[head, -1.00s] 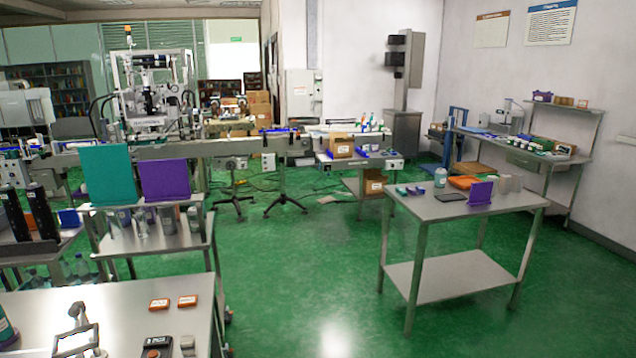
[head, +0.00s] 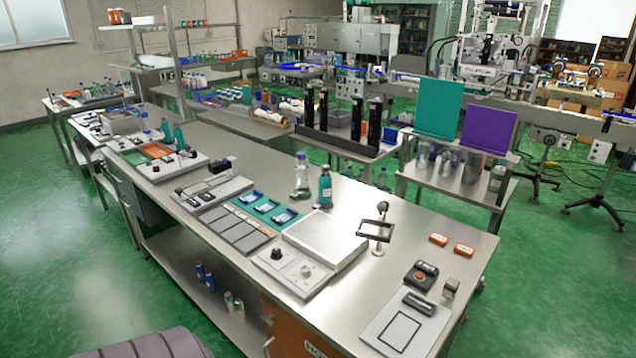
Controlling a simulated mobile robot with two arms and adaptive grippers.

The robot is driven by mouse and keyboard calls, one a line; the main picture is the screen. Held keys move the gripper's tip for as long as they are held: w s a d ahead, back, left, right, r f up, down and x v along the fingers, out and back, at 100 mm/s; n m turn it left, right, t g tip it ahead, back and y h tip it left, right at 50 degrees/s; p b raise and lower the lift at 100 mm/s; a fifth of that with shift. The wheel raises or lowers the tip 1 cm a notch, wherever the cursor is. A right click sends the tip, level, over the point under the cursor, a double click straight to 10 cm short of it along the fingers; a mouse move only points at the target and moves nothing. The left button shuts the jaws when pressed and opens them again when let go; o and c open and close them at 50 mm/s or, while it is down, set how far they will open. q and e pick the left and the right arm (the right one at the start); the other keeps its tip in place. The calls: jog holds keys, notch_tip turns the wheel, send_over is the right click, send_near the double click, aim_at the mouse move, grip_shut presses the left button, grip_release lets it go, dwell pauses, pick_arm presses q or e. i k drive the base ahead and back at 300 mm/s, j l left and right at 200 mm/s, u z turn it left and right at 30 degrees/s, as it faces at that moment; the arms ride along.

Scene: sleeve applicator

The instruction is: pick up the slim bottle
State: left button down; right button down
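Several bottles stand upright on the long steel workbench (head: 440,240). A clear bottle with a purple cap (head: 301,178) stands near the bench's middle, by its far edge. A teal bottle with a dark label (head: 325,188) stands just right of it. Two more teal bottles, one at the front (head: 179,138) and one behind (head: 166,130), stand farther left along the bench. I cannot tell which of these is the slim bottle. Neither of my grippers is in view.
Trays with teal inserts (head: 264,206), a flat steel-topped device (head: 326,238), a stand with a square frame (head: 377,230) and orange boxes (head: 438,239) lie on the bench. A rack with teal (head: 438,106) and purple panels (head: 487,128) stands behind. Green floor (head: 60,270) is open at left.

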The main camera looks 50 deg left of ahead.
aim_at(325, 180)
jog(key=u, duration=1.6)
jog(key=i+j, duration=0.1)
jog(key=j, duration=0.15)
